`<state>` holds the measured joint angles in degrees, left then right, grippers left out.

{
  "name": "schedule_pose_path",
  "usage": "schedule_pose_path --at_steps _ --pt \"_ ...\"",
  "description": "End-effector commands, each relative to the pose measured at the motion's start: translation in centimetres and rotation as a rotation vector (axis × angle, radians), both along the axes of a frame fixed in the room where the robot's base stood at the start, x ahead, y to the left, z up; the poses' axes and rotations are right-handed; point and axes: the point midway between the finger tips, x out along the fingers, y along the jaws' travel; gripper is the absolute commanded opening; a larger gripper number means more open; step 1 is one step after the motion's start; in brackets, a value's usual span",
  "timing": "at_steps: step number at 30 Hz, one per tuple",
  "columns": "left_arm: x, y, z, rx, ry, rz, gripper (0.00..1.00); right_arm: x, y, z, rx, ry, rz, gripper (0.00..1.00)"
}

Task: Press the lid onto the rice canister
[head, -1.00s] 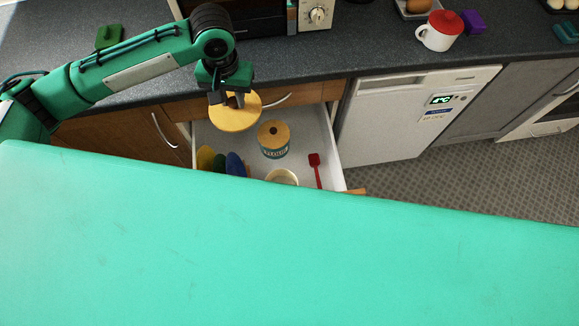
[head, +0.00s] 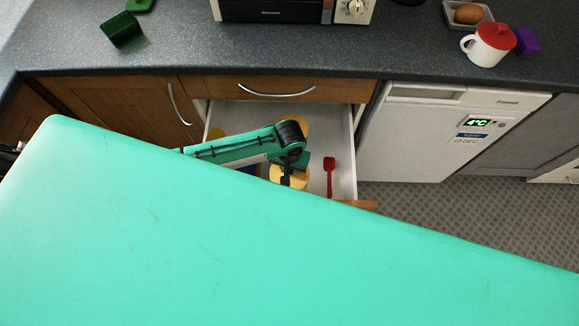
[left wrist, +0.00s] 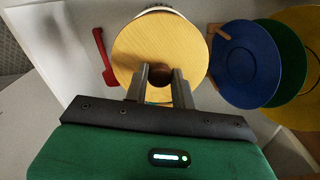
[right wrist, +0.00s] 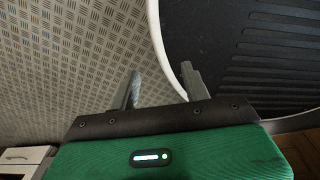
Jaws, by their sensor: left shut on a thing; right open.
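My left gripper (left wrist: 165,75) reaches down into the open drawer and is shut on the dark knob (left wrist: 182,90) of a round wooden lid (left wrist: 150,48). The lid also shows under the gripper in the head view (head: 296,181). A pale rim, apparently the open canister (left wrist: 160,8), peeks out past the lid's edge; the lid hides the rest. I cannot tell whether lid and canister touch. A second canister with a wooden lid (head: 304,122) stands behind, mostly hidden by my arm. My right gripper (right wrist: 155,80) is open and empty above the patterned floor.
The drawer (head: 347,150) also holds a red spatula (head: 329,170) and upright blue (left wrist: 245,62), green (left wrist: 290,55) and yellow (left wrist: 308,25) plates close beside the lid. The counter (head: 190,40) above carries a red-topped mug (head: 488,45) and a green block (head: 122,30).

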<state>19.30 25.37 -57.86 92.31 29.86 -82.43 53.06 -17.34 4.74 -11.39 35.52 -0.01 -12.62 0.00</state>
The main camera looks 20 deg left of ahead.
Motion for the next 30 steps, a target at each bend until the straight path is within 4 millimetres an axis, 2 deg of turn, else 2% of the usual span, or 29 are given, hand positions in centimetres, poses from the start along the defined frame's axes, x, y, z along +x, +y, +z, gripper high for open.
schedule_pose_path --at_steps 1,8,14,20,30 --pt "0.0 0.0 -0.8 0.0 0.0 -0.001 0.02 0.1 -0.2 -0.9 -0.002 0.0 0.0 0.47" --pt "0.1 0.0 -2.5 0.0 -0.002 -0.002 0.02 0.2 -0.3 -3.3 -0.005 0.003 -0.001 0.47" --pt "0.1 0.0 -4.0 0.0 -0.001 0.0 0.02 2.3 0.3 -4.6 0.001 -0.015 -0.001 0.47" --pt "0.0 0.0 -5.2 0.0 0.0 0.0 0.02 3.7 0.9 -4.1 0.008 -0.03 -0.003 0.47" --pt "0.0 0.0 -5.9 0.0 0.0 0.0 0.02 2.7 1.1 -4.2 0.009 -0.017 -0.005 0.47"
